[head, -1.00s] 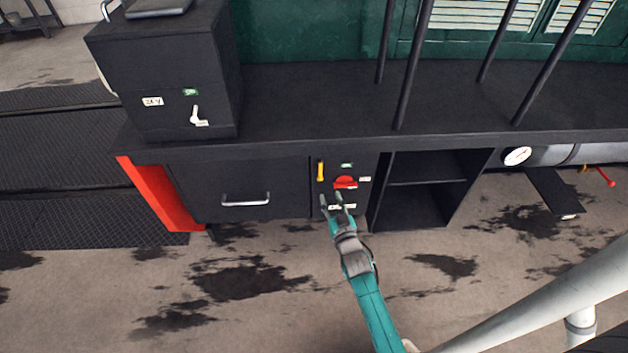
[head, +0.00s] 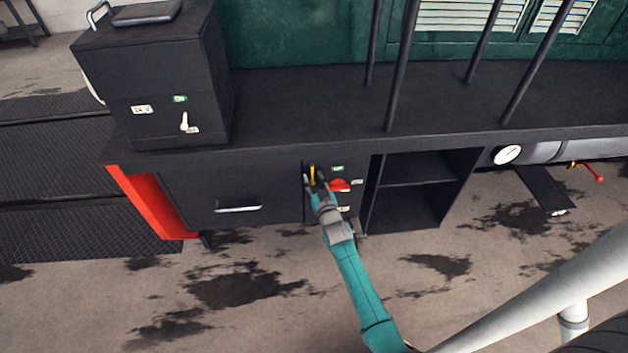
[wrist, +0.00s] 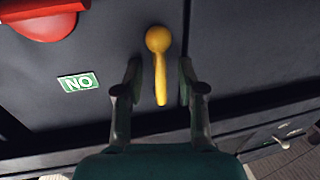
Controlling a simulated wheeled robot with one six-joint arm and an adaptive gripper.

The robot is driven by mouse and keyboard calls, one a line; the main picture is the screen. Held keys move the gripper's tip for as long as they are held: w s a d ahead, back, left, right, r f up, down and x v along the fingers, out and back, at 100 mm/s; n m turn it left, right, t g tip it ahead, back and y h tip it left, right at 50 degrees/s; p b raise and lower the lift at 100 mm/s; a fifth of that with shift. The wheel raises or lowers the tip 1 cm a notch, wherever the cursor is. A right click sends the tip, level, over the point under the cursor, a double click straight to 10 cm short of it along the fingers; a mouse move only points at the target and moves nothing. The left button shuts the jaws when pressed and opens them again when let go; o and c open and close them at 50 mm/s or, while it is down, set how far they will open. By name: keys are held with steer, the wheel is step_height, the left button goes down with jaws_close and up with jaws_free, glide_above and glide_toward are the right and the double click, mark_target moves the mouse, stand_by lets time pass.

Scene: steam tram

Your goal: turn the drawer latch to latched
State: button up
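The yellow latch handle (wrist: 160,65) is on the dark panel, with its round knob end at the top of the wrist view and its narrow end lower. It also shows in the head view (head: 312,173), upright and partly hidden by my gripper. My gripper (wrist: 157,80) is open, with one finger on each side of the handle and a visible gap to both. The drawer (head: 235,190) with a silver pull handle (head: 238,209) is left of the latch panel and looks closed.
A red rotary knob (head: 340,185) is just right of my gripper, with a green label (wrist: 78,82) near it. Open shelves (head: 415,190) stand to the right. A black box (head: 165,80) with a white lever (head: 185,122) sits above the drawer.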

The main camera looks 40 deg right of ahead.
jaws_close()
